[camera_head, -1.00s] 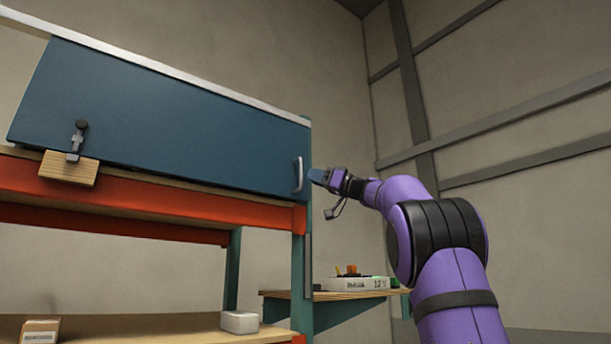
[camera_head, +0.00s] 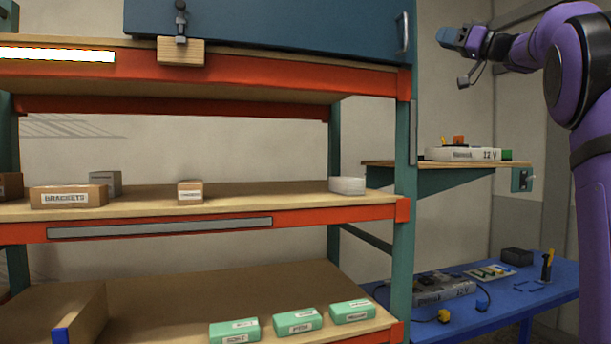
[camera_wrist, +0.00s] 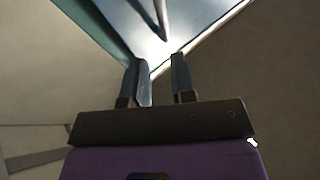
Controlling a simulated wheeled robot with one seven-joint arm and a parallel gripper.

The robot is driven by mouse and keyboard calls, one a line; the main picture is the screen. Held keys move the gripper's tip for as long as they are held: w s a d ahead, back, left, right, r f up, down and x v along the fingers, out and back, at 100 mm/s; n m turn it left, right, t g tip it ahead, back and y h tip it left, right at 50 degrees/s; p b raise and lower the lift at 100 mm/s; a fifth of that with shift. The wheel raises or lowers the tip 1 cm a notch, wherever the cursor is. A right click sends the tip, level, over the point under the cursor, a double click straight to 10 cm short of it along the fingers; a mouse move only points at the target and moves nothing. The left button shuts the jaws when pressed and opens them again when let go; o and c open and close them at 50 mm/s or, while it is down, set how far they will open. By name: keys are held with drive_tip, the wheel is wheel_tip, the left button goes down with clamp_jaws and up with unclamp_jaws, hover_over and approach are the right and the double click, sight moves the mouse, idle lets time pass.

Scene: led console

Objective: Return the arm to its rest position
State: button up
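My purple arm stands at the right in the head view, with my gripper (camera_head: 449,38) raised at the upper right, just right of the blue cabinet door's handle and apart from it in the picture. In the wrist view my gripper (camera_wrist: 160,82) shows its two dark fingers with a gap between them. Nothing is held between them. Beyond the fingertips is a pale, shiny surface with a teal edge.
A blue door (camera_head: 270,30) with a handle (camera_head: 403,32) tops an orange-and-teal shelf rack (camera_head: 250,75). A side shelf (camera_head: 380,166) carries a 12 V unit (camera_head: 465,154). A blue table (camera_head: 500,310) with electrical parts stands below. Boxes and green cases sit on the rack.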

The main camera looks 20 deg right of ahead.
drive_tip(key=s+a+f+m+g+h, duration=0.2)
drive_tip(key=s+a+f+m+g, duration=0.15)
drive_tip(key=a+f, duration=0.7)
drive_tip(key=s+a+f+m+g+h, duration=0.25)
drive_tip(key=a+f+g, duration=0.25)
drive_tip(key=a+f, duration=0.55)
drive_tip(key=s+a+f+g+h, duration=0.2)
drive_tip(key=s+a+f+h, duration=0.1)
drive_tip(key=s+f, duration=0.8)
drive_tip(key=s+a+f+g+h, duration=0.3)
drive_tip(key=s+f+h, duration=0.2)
drive_tip(key=s+f, duration=0.7)
wheel_tip(320, 180, down, 6)
drive_tip(key=shift+s+a+r+m, duration=0.1)
drive_tip(key=shift+s+a+m, duration=0.05)
drive_tip(key=shift+s+m, duration=0.15)
